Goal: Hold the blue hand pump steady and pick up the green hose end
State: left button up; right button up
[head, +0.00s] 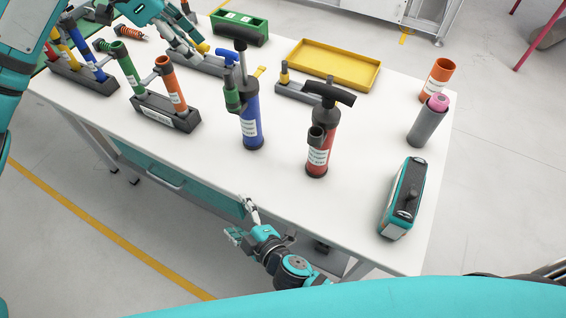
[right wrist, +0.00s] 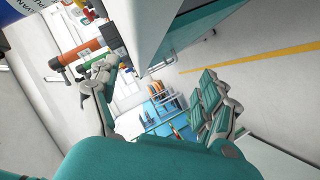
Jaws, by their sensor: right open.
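The blue hand pump (head: 250,122) stands upright on the white table, with a black T-handle (head: 240,35) on top. A green piece (head: 232,96), which looks like the green hose end, sits upright against the pump's left side. My left gripper (head: 188,46) is above the back left of the table, apart from the pump; whether its fingers are open or shut is unclear. My right gripper (head: 243,217) is open and empty in front of the table's front edge, below the blue pump in the picture. Its spread fingers also show in the right wrist view (right wrist: 160,76).
A red pump (head: 318,155) stands right of the blue one. A rack (head: 165,112) with green and orange tubes stands to its left. A yellow tray (head: 335,66) lies behind. A teal-black device (head: 403,200) is near the right edge. The front middle of the white table (head: 225,165) is clear.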

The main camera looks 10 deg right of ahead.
jog(key=w+d+r+m, duration=0.1)
jog(key=w+r, duration=0.1)
jog(key=r, duration=0.1)
jog(key=w+d+r+m+t, duration=0.1)
jog(key=w+r, duration=0.1)
jog(key=r, duration=0.1)
jog(key=w+d+r+m+t, duration=0.1)
jog(key=w+r+m, duration=0.1)
jog(key=w+r, duration=0.1)
jog(key=shift+d+r, duration=0.1)
jog(key=shift+r, duration=0.05)
notch_tip(320, 180, up, 6)
jog(key=w+d+m+t, duration=0.2)
jog(key=w+m, duration=0.1)
jog(key=m, duration=0.6)
send_near(254, 122)
jog(key=shift+t+h, duration=0.4)
jog(key=x, duration=1.2)
jog(key=shift+w+a, duration=0.15)
jog(key=shift+a, duration=0.2)
jog(key=c, duration=1.6)
jog(key=shift+f, duration=0.2)
